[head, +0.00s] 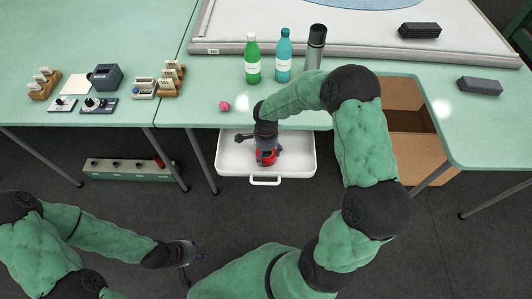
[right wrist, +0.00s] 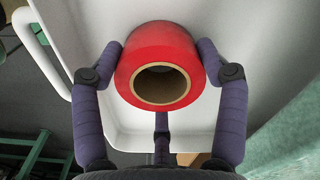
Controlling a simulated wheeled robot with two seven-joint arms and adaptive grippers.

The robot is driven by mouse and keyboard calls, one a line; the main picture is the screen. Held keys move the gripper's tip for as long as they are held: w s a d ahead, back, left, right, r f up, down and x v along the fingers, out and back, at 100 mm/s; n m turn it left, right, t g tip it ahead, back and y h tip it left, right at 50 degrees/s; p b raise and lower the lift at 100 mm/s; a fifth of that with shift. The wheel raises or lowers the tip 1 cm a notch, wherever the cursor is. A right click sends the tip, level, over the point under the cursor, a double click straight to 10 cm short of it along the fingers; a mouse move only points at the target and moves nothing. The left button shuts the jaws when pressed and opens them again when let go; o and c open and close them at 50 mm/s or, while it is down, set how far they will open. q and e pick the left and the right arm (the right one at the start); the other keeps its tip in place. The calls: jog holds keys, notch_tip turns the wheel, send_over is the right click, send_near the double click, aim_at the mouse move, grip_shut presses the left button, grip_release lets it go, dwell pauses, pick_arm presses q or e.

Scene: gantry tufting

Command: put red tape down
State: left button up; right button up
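The red tape (right wrist: 158,50) is a thick roll with a tan core, large in the right wrist view. My right gripper (right wrist: 160,65) has its purple fingers on both sides of the roll, which seem to touch it. In the head view the red tape (head: 265,157) shows below my right gripper (head: 262,145), over the white tray (head: 300,168). Whether the roll rests on the tray floor cannot be told. My left gripper (head: 187,254) hangs empty at the lower left, away from the tape; its fingers are small and dark against the floor.
The green table (head: 205,112) edge lies just above the tray. A pink ball (head: 224,106), a green bottle (head: 252,62), a teal bottle (head: 284,58) and a dark flask (head: 315,47) stand on it. A cardboard box (head: 405,105) is right of my right arm.

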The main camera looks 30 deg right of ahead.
jog(key=o, duration=0.4)
jog(key=shift+c, duration=0.2)
jog(key=shift+r, duration=0.1)
jog(key=shift+r+p, duration=0.25)
jog(key=shift+p, duration=0.1)
notch_tip(320, 180, up, 12)
jog(key=p, duration=0.4)
jog(key=shift+f, duration=0.2)
